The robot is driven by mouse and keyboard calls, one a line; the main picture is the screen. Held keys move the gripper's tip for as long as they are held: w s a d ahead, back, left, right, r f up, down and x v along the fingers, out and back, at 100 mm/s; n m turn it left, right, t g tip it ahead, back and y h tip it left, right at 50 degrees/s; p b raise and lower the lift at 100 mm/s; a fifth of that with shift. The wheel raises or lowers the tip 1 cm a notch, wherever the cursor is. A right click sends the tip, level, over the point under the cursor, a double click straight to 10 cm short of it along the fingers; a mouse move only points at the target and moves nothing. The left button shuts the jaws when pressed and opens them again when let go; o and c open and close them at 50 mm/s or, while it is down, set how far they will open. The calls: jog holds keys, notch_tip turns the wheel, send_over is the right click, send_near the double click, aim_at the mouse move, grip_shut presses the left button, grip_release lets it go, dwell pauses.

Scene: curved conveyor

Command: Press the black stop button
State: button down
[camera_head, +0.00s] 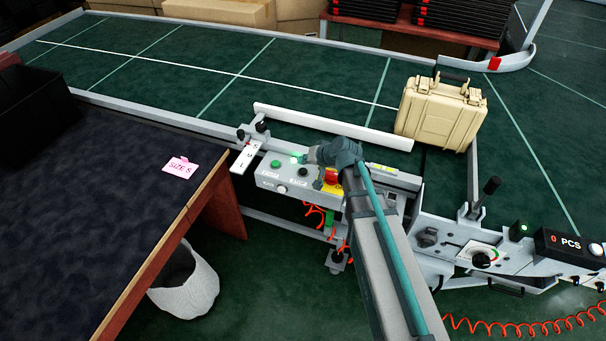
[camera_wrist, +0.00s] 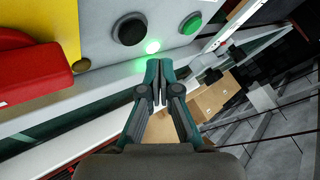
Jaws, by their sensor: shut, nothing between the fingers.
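The black stop button (camera_head: 303,172) is a round button on the grey control panel (camera_head: 268,180). In the wrist view the black button (camera_wrist: 130,28) sits at the upper middle, in a dark round rim, above and left of my fingertips. My gripper (camera_head: 300,159) is at the far edge of the panel, beyond the black button in the head view. In the wrist view my gripper (camera_wrist: 160,68) is shut and empty, its tips apart from the button in the picture. A green glow (camera_wrist: 152,46) lies on the panel between tips and button.
A green button (camera_wrist: 191,23) is right of the black one in the wrist view, and a red emergency button (camera_wrist: 30,72) on yellow is left. A beige case (camera_head: 440,112) stands on the green conveyor (camera_head: 250,75). A white guide bar (camera_head: 330,127) runs behind the panel.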

aim_at(305, 171)
jog(key=shift+f+b, duration=0.45)
jog(key=shift+f, duration=0.45)
dwell(0.8)
jog(key=shift+f+b, duration=0.45)
jog(key=shift+b, duration=0.05)
jog(key=shift+f+b, duration=0.4)
dwell(0.6)
jog(key=shift+r, duration=0.1)
jog(key=shift+r+p, duration=0.35)
jog(key=shift+r, duration=0.4)
jog(key=shift+r, duration=0.1)
jog(key=shift+r+p, duration=1.3)
jog(key=shift+r, duration=1.1)
